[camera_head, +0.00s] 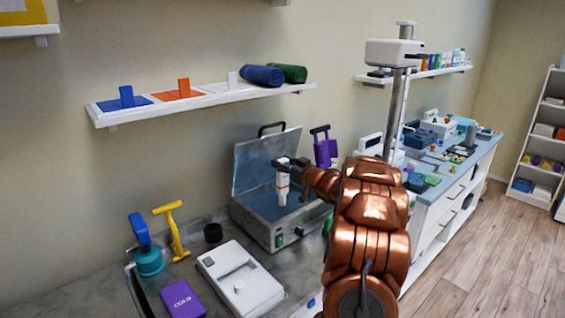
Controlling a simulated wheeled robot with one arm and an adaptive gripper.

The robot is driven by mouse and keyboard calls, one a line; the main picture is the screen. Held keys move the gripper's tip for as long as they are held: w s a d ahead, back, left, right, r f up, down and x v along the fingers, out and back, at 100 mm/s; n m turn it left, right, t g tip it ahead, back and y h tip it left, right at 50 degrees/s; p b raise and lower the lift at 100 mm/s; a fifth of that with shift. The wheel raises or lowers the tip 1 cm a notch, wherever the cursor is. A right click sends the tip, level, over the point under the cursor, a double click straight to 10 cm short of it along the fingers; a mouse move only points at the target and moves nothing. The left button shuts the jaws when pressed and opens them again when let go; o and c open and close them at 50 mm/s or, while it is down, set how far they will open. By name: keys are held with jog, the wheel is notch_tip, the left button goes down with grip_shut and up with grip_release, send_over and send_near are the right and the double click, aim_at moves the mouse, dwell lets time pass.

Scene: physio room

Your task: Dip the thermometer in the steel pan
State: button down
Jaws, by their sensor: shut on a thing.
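The steel pan (260,230) is a grey metal box on the counter, with its hinged lid (258,165) standing open at the back. Its inside looks blue. My gripper (283,165) is above the pan and shut on the thermometer (282,188), a white upright stick with an orange mark. The thermometer points down, and its lower end is over or inside the pan's opening. I cannot tell whether the tip touches what is inside.
A white flat device (240,279), a purple COLD pack (183,299), a teal round bottle (149,261) and a yellow-handled tool (173,232) stand left of the pan. A purple-handled thing (324,149) stands behind my arm. A shelf (205,103) hangs above.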

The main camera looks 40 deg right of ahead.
aim_at(285, 178)
jog(key=shift+f+b, duration=1.15)
jog(key=shift+f, duration=1.85)
dwell(1.2)
jog(key=shift+r, duration=0.15)
jog(key=shift+r+p, duration=4.35)
jog(key=shift+r, duration=1.55)
